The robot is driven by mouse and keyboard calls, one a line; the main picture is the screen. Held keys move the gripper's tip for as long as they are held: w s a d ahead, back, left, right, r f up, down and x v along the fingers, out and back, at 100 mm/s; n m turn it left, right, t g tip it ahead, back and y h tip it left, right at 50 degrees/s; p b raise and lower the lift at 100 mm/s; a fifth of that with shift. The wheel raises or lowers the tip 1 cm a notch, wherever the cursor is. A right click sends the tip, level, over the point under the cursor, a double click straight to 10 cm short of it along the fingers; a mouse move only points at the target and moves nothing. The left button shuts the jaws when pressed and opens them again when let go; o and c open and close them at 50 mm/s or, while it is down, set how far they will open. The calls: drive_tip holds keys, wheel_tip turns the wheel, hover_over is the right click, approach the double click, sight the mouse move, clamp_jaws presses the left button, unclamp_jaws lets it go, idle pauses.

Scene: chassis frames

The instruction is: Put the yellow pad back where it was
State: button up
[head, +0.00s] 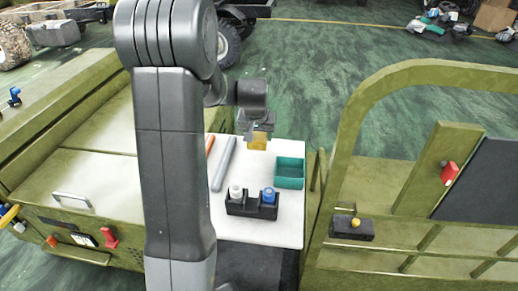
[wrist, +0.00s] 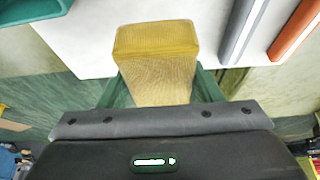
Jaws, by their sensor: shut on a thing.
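The yellow pad (head: 258,141) is a small block below my gripper (head: 257,127), over the back part of the white board (head: 285,226). In the wrist view the pad (wrist: 157,60) sits between the two green fingers of my gripper (wrist: 158,90), which is shut on it. Its far end sticks out past the fingertips. From these views I cannot tell whether the pad touches the board or hangs just above it.
A teal bin (head: 289,172) stands right of the pad. A grey rod (head: 223,165) and an orange rod (head: 210,144) lie to its left. A black holder (head: 252,206) with a white and a blue bottle stands in front. The front right of the board is bare.

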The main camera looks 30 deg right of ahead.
drive_tip(key=shift+f+b, duration=0.35)
drive_tip(key=shift+f, duration=1.9)
drive_tip(key=shift+f, duration=0.2)
drive_tip(key=o, duration=0.9)
drive_tip(key=shift+o, duration=0.2)
drive_tip(key=shift+a+r, duration=0.1)
drive_tip(key=shift+r, duration=0.5)
drive_tip(key=p+v, duration=0.2)
drive_tip(key=v, duration=0.9)
drive_tip(key=shift+s+r, duration=0.1)
